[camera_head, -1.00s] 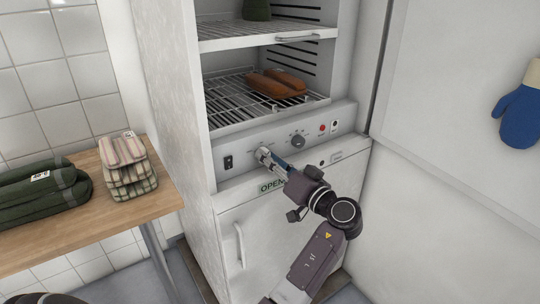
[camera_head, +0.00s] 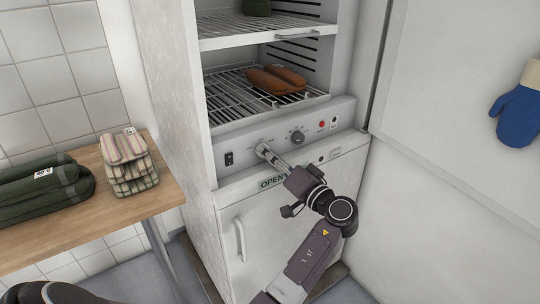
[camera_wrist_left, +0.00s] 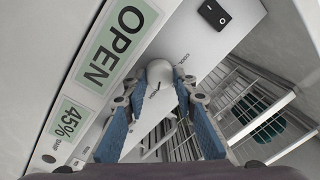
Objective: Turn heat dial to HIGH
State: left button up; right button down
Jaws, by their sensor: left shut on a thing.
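The control panel (camera_head: 241,157) of the open cabinet carries two dials. My left gripper (camera_head: 264,151) is at the left dial and covers most of it in the head view. In the left wrist view the pale round dial (camera_wrist_left: 160,72) sits between the blue-padded fingers of my left gripper (camera_wrist_left: 158,90), which are shut on it. The word COOL shows beside the dial there; a HIGH mark cannot be made out. The second dial (camera_head: 298,137), dark grey, is to the right and untouched. My right gripper is not in view.
A black rocker switch (camera_head: 229,159) is left of the dials and a red light (camera_head: 322,125) to the right. A green OPEN sign (camera_head: 271,182) is below. Brown rolled towels (camera_head: 277,79) lie on the rack above. A wooden table (camera_head: 150,205) with folded cloths stands left.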

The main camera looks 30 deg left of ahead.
pick_arm(q)
jog(key=o, duration=0.9)
jog(key=shift+w+r, duration=0.1)
jog(key=shift+o, duration=1.3)
